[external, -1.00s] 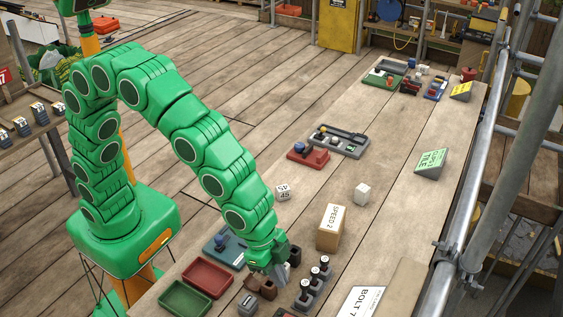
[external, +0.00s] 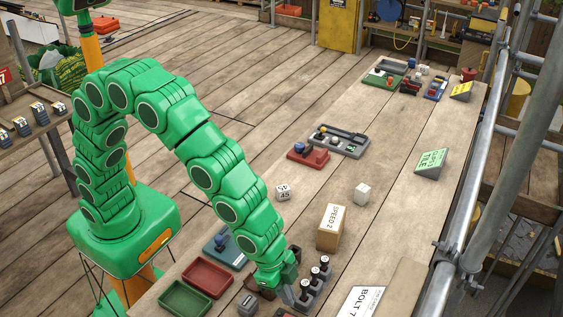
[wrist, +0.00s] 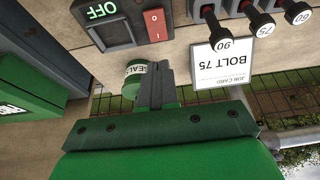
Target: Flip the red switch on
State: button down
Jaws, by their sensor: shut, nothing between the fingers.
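The red rocker switch (wrist: 153,25), marked with I and O, sits at the top of the wrist view. In the external view my gripper (external: 292,292) is low over the bench, beside the black-knobbed levers. I cannot make out the red switch in the external view.
Several black-knobbed levers (wrist: 262,24), marked 90, 75 and 60, stand close right of the switch. A green SEAL container (wrist: 134,74) is beside my fingers. A SPEED 2 box (external: 331,228) stands on the bench.

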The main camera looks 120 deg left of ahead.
aim_at(294, 316)
jog(key=x, duration=0.7)
jog(key=shift+s+f, duration=0.25)
jog(key=shift+f, duration=0.3)
jog(key=shift+w, duration=0.1)
jog(key=shift+f+g, duration=0.2)
jog(key=shift+g, duration=0.1)
jog(key=shift+s, duration=0.25)
jog(key=shift+s+r, duration=0.1)
jog(key=shift+s, duration=0.45)
jog(key=shift+r, duration=0.1)
